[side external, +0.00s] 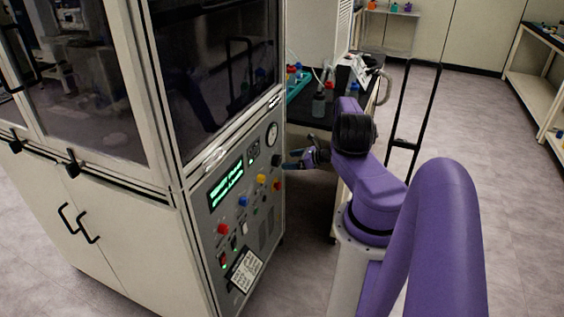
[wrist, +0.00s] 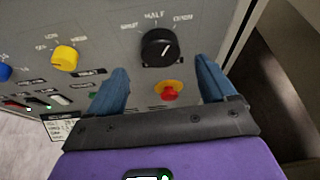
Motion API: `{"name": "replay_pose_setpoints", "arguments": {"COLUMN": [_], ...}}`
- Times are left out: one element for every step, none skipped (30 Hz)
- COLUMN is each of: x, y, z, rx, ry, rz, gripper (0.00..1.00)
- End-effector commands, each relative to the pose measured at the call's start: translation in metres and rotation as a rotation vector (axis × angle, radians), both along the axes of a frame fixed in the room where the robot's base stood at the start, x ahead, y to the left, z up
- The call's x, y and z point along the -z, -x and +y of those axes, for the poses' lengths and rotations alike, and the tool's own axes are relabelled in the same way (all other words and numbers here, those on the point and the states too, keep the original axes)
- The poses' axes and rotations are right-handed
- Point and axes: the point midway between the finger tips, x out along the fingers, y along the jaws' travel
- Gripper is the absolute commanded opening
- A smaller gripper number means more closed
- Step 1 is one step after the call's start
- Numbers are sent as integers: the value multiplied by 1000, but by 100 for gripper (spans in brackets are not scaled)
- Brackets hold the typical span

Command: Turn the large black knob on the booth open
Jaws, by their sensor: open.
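The large black knob (wrist: 160,46) is on the booth's grey control panel in the wrist view, with printed labels around its top, one reading HALF. A white mark shows on its face, but I cannot tell for sure which label it points to. The knob also shows in the side view (side external: 276,160) near the panel's right edge. My gripper (wrist: 160,66) is open, with one blue finger on each side below the knob. Both fingertips appear short of the knob and apart from it. In the side view my gripper (side external: 297,160) is just right of the panel.
A red button on a yellow base (wrist: 168,90) sits below the black knob, between my fingers. A yellow knob (wrist: 64,58) and a blue knob (wrist: 5,72) are to the left. A black bench (side external: 318,110) with bottles stands behind my arm.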

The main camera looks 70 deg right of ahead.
Motion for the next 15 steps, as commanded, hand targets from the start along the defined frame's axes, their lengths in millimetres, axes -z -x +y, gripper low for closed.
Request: {"name": "replay_pose_setpoints", "arguments": {"x": [4, 6, 8, 9, 11, 12, 13, 14, 16, 16, 17, 18, 18, 19, 19], "y": [-7, -11, -17, -21, -24, -28, -31, -33, -36, -38, -40, -42, -43, -44, -45], "z": [0, 0, 0, 0, 0, -1, -1, -1, -1, -1, -1, -1, -1, -1, -1], "rx": [-2, -2, -1, -2, 0, 0, -1, -1, 0, 1, 1, 1, 1, 1, 2], "ry": [2, 1, 1, 2, 1, 1, 2, 2, 1, 0, 0, 1, 1, 0, 0], "rz": [0, 0, 0, 0, 0, 0, 0, 0, 0, 1, 1, 0, 0, 0, 0], "gripper": [84, 84, 84, 84, 84, 84, 84, 84, 84, 84, 84, 84, 84, 84, 84]}}
